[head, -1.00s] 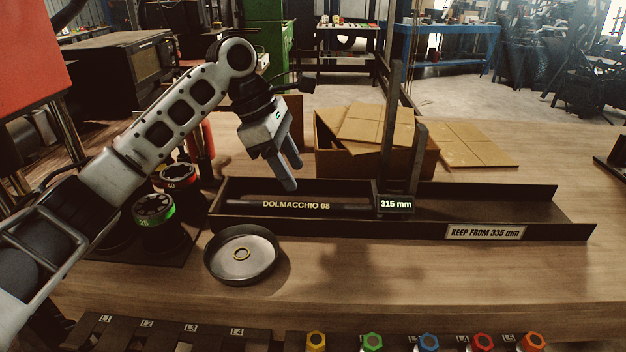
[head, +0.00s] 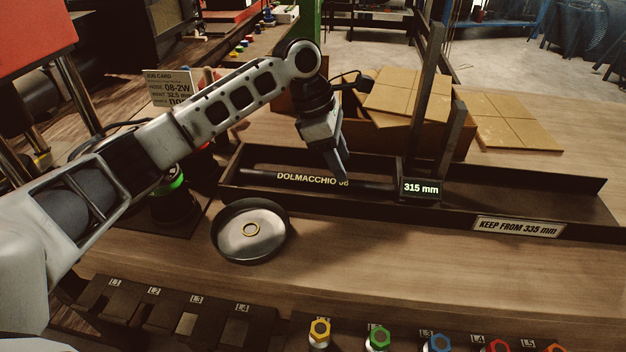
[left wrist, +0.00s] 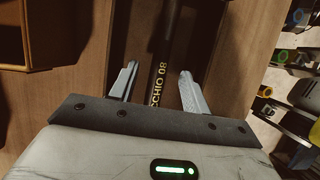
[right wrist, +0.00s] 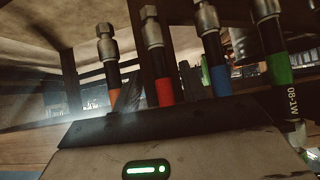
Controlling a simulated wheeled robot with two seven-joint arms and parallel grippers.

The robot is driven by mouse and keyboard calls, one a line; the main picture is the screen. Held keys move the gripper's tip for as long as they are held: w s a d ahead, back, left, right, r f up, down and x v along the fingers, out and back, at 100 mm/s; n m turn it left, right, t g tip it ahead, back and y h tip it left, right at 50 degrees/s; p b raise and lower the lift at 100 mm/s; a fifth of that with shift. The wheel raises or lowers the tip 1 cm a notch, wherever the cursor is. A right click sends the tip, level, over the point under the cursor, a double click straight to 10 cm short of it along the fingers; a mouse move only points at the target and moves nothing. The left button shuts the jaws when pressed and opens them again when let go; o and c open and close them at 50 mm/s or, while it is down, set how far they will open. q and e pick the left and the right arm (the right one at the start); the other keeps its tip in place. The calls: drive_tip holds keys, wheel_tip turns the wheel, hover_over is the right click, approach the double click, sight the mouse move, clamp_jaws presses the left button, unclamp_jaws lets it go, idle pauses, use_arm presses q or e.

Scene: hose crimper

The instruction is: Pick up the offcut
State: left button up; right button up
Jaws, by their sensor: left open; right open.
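The offcut is a dark hose piece (head: 298,179) lettered DOLMACCHIO 08. It lies lengthwise in the left part of a long dark measuring trough (head: 520,207), beside a display (head: 421,188) reading 315 mm. My left gripper (head: 338,176) points down over the right part of the hose and hides some of its lettering. In the left wrist view the left gripper (left wrist: 158,72) is open, one finger on each side of the hose (left wrist: 158,85), which looks still below the fingertips. My right gripper (right wrist: 158,95) is open in the right wrist view, near several upright hoses with metal fittings (right wrist: 155,50).
A sign (head: 517,227) reads KEEP FROM 335 mm. A round dish (head: 240,250) with a brass ring stands in front of the trough. A cardboard box (head: 465,140) stands behind it. Several coloured fittings (head: 378,338) line the front edge. Bare table lies right of the dish.

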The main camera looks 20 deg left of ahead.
sight(349, 181)
use_arm(q)
drive_tip(key=x, duration=0.5)
drive_tip(key=shift+p, duration=0.3)
drive_tip(key=shift+r, duration=0.1)
clamp_jaws()
drive_tip(key=shift+r, duration=0.15)
